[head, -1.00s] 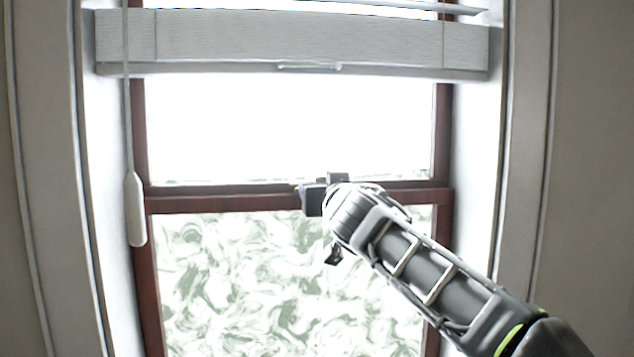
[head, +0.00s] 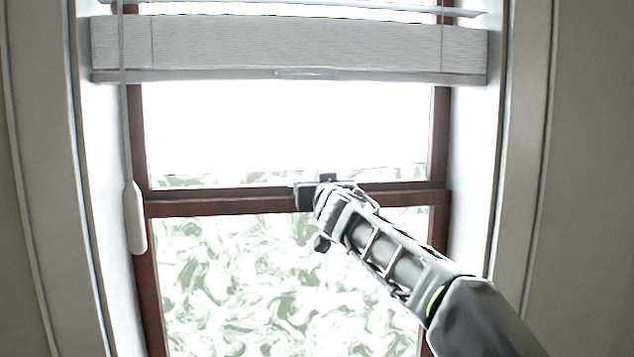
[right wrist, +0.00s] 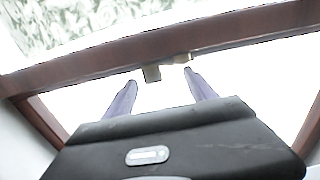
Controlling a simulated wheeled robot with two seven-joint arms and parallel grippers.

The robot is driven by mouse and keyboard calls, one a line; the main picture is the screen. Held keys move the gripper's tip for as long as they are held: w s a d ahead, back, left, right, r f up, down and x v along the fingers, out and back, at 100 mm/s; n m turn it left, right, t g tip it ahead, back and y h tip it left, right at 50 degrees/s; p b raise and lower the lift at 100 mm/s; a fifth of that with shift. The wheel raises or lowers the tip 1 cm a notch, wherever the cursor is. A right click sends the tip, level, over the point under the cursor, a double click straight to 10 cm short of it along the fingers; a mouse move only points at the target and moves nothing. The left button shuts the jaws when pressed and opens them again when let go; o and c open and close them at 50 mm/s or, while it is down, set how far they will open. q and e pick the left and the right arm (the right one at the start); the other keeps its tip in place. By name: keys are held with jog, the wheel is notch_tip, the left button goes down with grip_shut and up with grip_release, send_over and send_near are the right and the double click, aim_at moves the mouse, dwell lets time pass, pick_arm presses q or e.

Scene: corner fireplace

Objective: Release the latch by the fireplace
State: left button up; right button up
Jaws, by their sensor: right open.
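A window with a dark red-brown wooden frame fills the middle of the head view. Its meeting rail (head: 225,203) crosses below the bright upper pane. In the head view my right gripper (head: 318,190) is in front of the rail and hides the latch. My left gripper is in neither view.
A grey-white blind (head: 290,48) hangs bunched over the top of the window. Its cord ends in a white pull (head: 134,217) at the left. White casing (head: 520,150) frames the window recess on both sides. The lower pane (head: 230,280) has a swirled pattern.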

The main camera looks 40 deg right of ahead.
jog(key=c, duration=1.4)
jog(key=a+m+g+h, duration=0.1)
jog(key=m+g+h, duration=0.2)
jog(key=g, duration=0.1)
jog(key=a+m+g+h, duration=0.1)
jog(key=m+g+h, duration=0.2)
jog(key=m+g, duration=0.1)
jog(key=a+m+g+h, duration=0.2)
jog(key=m+g+h, duration=0.1)
jog(key=g, duration=0.2)
jog(key=shift+m, duration=0.3)
